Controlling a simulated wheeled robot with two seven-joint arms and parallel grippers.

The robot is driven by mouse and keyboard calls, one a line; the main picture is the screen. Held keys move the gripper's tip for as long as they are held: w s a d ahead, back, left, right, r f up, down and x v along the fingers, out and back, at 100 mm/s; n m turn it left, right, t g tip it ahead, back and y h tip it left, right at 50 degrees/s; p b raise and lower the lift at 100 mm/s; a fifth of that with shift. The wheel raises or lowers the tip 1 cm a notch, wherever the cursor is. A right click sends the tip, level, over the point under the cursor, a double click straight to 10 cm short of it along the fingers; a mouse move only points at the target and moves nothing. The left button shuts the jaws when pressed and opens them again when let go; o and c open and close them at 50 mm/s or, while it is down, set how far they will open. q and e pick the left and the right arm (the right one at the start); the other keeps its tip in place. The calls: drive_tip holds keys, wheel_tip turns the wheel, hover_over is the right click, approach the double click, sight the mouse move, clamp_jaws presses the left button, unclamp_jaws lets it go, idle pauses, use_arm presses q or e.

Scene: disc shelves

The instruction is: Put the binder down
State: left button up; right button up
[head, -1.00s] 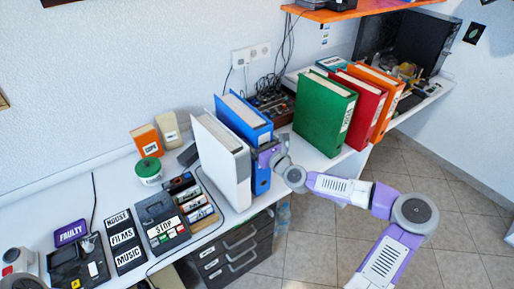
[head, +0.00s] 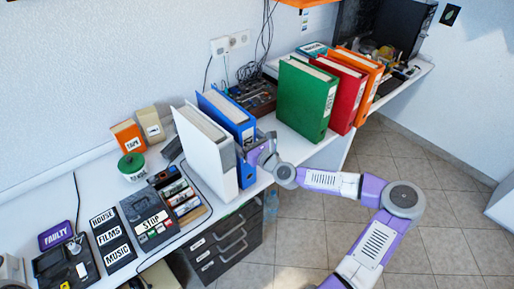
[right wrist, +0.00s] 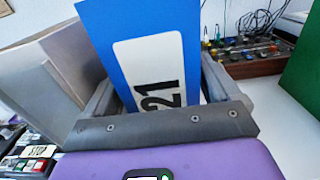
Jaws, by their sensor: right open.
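The blue binder (head: 229,117) stands upright on the white desk, close beside the white binder (head: 205,150). My right gripper (head: 258,145) is at the blue binder's spine. In the right wrist view, the blue spine (right wrist: 145,45) with a white label reading 21 stands between the open fingers of my right gripper (right wrist: 160,95). The binder's foot is hidden in the wrist view. In the head view its lower edge appears to be at the desk's front edge. A small part of what may be my left arm shows at the lower left; its gripper is not visible.
Green (head: 306,98), red (head: 344,92) and orange (head: 360,72) binders stand to the right on the desk (head: 285,145). A cassette rack (head: 180,195) and a STOP box (head: 148,217) lie to the left. Drawers (head: 225,245) are below. Bare desk lies between the blue and green binders.

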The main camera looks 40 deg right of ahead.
drive_tip(key=s+p, duration=0.2)
drive_tip(key=s, duration=0.8)
drive_tip(key=shift+d, duration=0.35)
